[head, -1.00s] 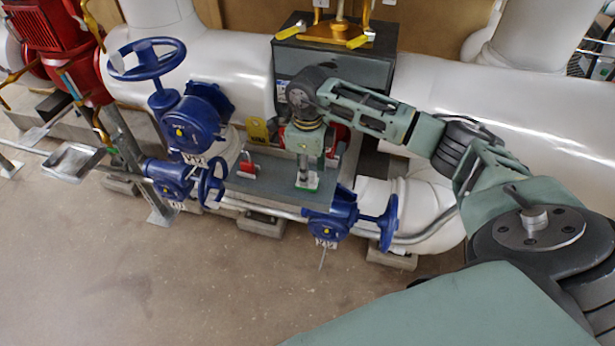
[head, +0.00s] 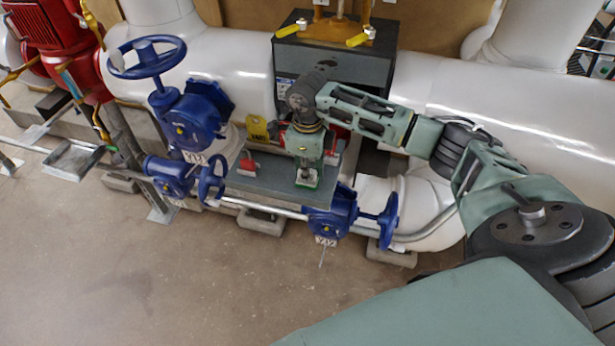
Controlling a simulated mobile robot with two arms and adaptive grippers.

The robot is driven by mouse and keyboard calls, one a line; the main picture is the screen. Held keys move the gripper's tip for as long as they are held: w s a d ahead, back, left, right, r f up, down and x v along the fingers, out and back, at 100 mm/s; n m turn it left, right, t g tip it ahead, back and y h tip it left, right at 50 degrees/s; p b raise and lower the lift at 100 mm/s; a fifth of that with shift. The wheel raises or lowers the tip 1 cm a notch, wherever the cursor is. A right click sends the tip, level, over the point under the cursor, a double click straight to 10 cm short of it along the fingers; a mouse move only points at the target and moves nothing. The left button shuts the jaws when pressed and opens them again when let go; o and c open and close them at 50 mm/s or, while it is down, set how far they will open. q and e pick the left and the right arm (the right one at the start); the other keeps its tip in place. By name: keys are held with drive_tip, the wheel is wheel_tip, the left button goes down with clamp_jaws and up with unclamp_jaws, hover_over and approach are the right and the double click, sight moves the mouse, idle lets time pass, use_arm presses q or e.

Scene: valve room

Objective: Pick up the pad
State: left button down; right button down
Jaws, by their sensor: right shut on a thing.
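The pad appears to be the small green-and-white piece (head: 307,183) on the grey shelf (head: 262,184), near its front right edge. My right gripper (head: 306,177) points straight down over the shelf, with its fingertips at this piece. It is shut on the piece, which looks still at shelf level; I cannot tell whether it touches the shelf. The fingers and wrist hide part of it. My left gripper is not in view.
Blue valves with handwheels (head: 148,57) flank the shelf at left, and another (head: 338,212) sits below right. A dark box (head: 335,58) stands behind my arm. The floor in front is clear.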

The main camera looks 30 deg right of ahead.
drive_tip(key=shift+r, duration=0.5)
wheel_tip(320, 180, up, 3)
drive_tip(key=shift+w+f+b, duration=0.1)
drive_tip(key=shift+f+b, duration=0.1)
drive_tip(key=shift+b, duration=0.4)
drive_tip(key=s+d+r+b, duration=0.2)
drive_tip(key=s+d+r, duration=0.5)
drive_tip(key=s+d, duration=0.1)
drive_tip(key=shift+d+r, duration=0.2)
drive_tip(key=shift+d, duration=0.15)
drive_tip(key=c, duration=2.3)
unclamp_jaws()
clamp_jaws()
